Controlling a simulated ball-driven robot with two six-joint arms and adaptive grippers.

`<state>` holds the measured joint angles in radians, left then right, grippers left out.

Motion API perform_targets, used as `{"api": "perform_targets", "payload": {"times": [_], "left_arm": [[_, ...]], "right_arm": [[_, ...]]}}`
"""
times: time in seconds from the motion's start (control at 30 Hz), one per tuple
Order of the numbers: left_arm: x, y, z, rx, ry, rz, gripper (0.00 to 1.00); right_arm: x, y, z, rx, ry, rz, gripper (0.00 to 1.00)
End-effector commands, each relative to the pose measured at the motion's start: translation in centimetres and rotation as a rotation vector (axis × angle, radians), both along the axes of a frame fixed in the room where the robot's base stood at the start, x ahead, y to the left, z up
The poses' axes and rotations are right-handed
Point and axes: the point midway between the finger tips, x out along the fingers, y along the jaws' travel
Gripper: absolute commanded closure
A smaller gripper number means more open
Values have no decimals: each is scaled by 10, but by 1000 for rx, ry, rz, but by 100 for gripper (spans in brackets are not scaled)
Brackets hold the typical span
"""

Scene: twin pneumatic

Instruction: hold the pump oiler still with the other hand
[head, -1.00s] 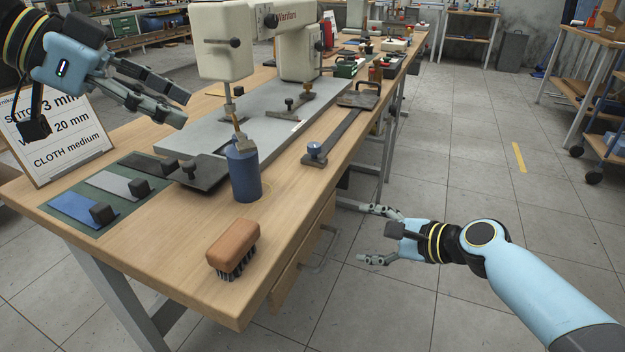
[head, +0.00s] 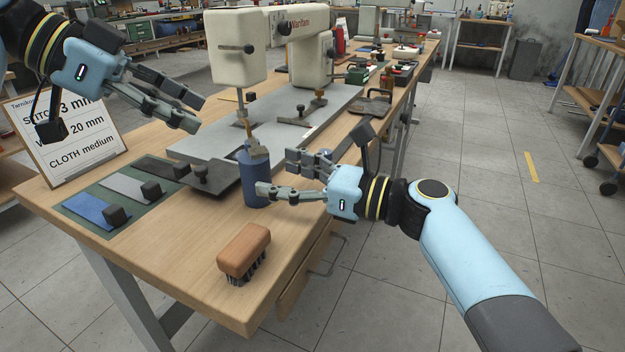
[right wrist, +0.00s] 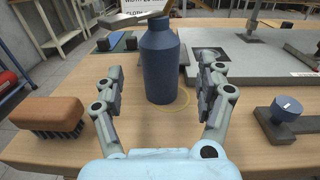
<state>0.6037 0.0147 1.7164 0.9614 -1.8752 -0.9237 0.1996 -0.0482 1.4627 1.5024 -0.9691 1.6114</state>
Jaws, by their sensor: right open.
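The pump oiler, a dark blue bottle (head: 254,180) with a brass-coloured top, stands upright on the wooden bench near its right edge. In the right wrist view the bottle (right wrist: 160,65) stands ahead, between the lines of my two fingers, with clear gaps on both sides. My right gripper (head: 277,172) is open and empty at the oiler's right side; one finger overlaps the bottle's lower part in the head view. My left gripper (head: 196,115) is open and empty, raised above the bench at the left.
A wooden brush (head: 244,252) lies nearer the bench's front edge. A cream sewing machine (head: 235,48) stands behind on a grey plate (head: 290,132). A blue-knobbed tool (right wrist: 285,108) is right of the oiler.

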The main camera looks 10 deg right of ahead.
Motion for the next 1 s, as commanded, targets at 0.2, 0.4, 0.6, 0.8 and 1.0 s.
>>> {"api": "perform_targets", "payload": {"times": [0.2,0.4,0.6,0.8,1.0], "left_arm": [[0,0,0,0,0,0,62],[0,0,0,0,0,0,62],[0,0,0,0,0,0,62],[0,0,0,0,0,0,62],[0,0,0,0,0,0,62]], "right_arm": [[19,28,0,1,-1,0,27],[26,38,0,-3,-1,0,27],[26,38,0,-3,-1,-1,27],[26,38,0,-3,-1,-1,46],[26,38,-1,-3,-1,-1,72]]}}
